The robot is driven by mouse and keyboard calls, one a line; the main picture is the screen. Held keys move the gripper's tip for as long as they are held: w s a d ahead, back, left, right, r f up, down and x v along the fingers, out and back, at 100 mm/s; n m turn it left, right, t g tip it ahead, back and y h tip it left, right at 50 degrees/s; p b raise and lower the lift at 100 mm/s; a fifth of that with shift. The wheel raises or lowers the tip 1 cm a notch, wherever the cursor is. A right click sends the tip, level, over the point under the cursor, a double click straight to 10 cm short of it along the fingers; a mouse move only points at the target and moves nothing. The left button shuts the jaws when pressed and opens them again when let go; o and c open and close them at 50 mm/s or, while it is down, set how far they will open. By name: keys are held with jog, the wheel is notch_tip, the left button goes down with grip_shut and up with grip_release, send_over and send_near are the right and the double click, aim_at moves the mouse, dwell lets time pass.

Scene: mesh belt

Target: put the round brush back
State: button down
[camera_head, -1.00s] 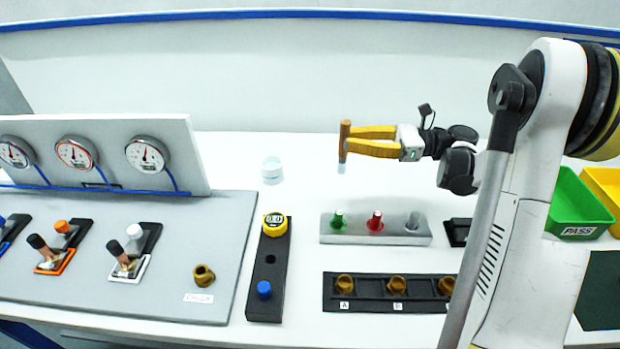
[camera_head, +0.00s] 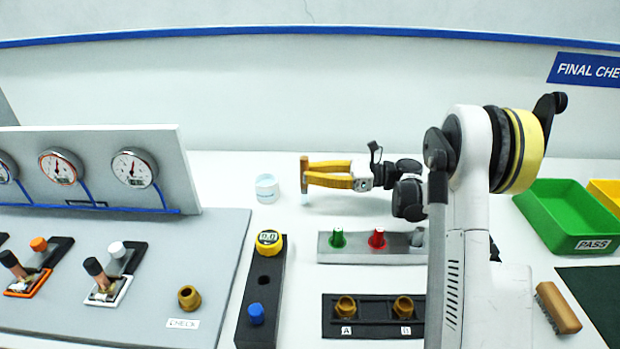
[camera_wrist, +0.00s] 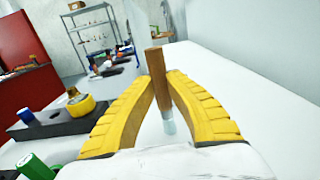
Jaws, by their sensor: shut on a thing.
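My gripper (camera_head: 306,181) has yellow fingers shut on the round brush (camera_head: 304,168), which has a brown handle and a pale tip pointing down. The brush is held nearly upright above the bench, just right of the white cup. In the wrist view the brush (camera_wrist: 158,75) stands between the fingertips, its pale end (camera_wrist: 169,122) lowest. A black holder strip (camera_head: 240,325) stands in front and to the left. It carries a yellow gauge (camera_head: 269,241), an empty-looking round hole (camera_head: 264,280) and a blue-topped piece (camera_head: 256,313). The brush is apart from the strip.
A white cup (camera_head: 267,188) stands close left of the brush. A grey block (camera_head: 350,256) holds green and red pieces. A black rack (camera_head: 375,330) holds brass fittings. A gauge panel (camera_head: 90,140) is left; a green tray (camera_head: 560,225) and a wooden brush (camera_head: 557,307) are right.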

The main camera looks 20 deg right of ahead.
jog(key=shift+r, duration=0.15)
jog(key=c, duration=1.5)
grip_release()
jog(key=shift+f, duration=0.2)
jog(key=shift+o, duration=0.2)
